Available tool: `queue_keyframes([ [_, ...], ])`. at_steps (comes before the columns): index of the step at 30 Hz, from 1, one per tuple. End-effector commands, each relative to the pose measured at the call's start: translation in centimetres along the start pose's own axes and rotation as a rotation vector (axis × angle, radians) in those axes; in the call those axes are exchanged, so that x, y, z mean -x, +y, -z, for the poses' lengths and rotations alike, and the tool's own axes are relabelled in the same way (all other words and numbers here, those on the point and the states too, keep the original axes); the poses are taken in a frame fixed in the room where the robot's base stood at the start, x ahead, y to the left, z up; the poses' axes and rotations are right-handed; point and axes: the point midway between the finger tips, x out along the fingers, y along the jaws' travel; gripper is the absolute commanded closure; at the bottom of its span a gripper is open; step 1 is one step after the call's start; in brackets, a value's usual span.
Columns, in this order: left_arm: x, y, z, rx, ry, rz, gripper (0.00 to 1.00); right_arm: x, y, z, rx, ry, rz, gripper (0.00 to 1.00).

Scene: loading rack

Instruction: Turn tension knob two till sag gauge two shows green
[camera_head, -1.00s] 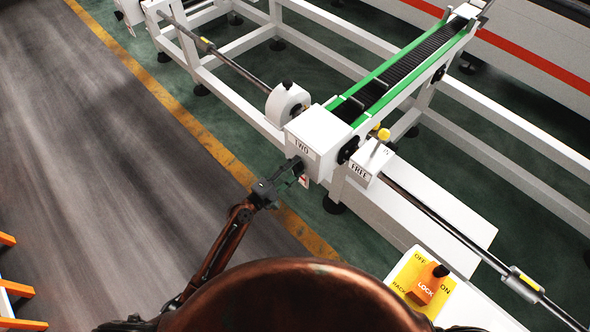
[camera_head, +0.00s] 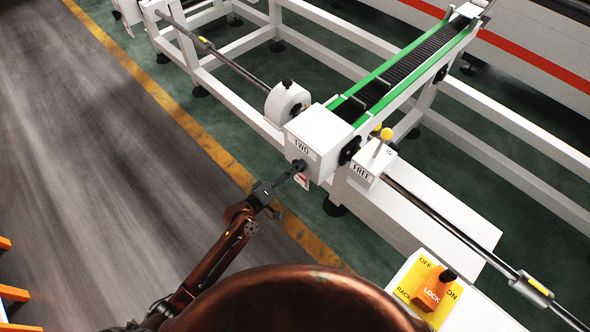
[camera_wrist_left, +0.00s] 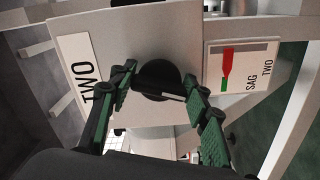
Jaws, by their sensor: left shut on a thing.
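The white box labelled TWO (camera_head: 318,138) carries a black round knob (camera_wrist_left: 158,78) on its face. My left gripper (camera_head: 295,169) is shut on this knob, one finger on each side of it; its fingers also show in the left wrist view (camera_wrist_left: 160,98). A pale line marks the knob's front. The sag gauge two (camera_wrist_left: 240,68) sits right of the knob in the left wrist view. It shows a tall red mark with a small green patch at its lower end. In the head view the gauge is small, below the knob. My right gripper is not in view.
A green-edged conveyor (camera_head: 405,68) runs back from the box. A block labelled FREE (camera_head: 370,164) with a yellow-topped lever stands right of it. A yellow panel with an orange LOCK switch (camera_head: 432,291) is at the lower right.

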Motion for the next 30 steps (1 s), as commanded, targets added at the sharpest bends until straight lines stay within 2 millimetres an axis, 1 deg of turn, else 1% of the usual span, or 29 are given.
queue_keyframes([
  [12, 0.02, -0.09, -0.1, -0.005, -0.002, 0.002, 0.8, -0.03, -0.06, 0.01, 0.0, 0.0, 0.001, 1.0],
  [13, 0.02, -0.1, -0.1, -0.005, -0.002, 0.002, 0.55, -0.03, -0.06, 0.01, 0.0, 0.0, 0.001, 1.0],
  [15, 0.02, -0.09, -0.09, -0.005, -0.002, 0.002, 0.5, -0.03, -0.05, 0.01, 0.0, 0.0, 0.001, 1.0],
  [21, 0.01, -0.06, -0.05, -0.005, -0.001, 0.001, 0.38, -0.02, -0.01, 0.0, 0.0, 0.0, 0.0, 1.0],
  [26, 0.01, -0.04, -0.02, -0.005, 0.0, 0.001, 0.38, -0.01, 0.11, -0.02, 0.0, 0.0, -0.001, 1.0],
  [30, 0.29, -0.07, 0.0, -0.005, 0.0, 0.001, 0.38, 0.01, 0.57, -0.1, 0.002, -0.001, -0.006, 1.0],
])
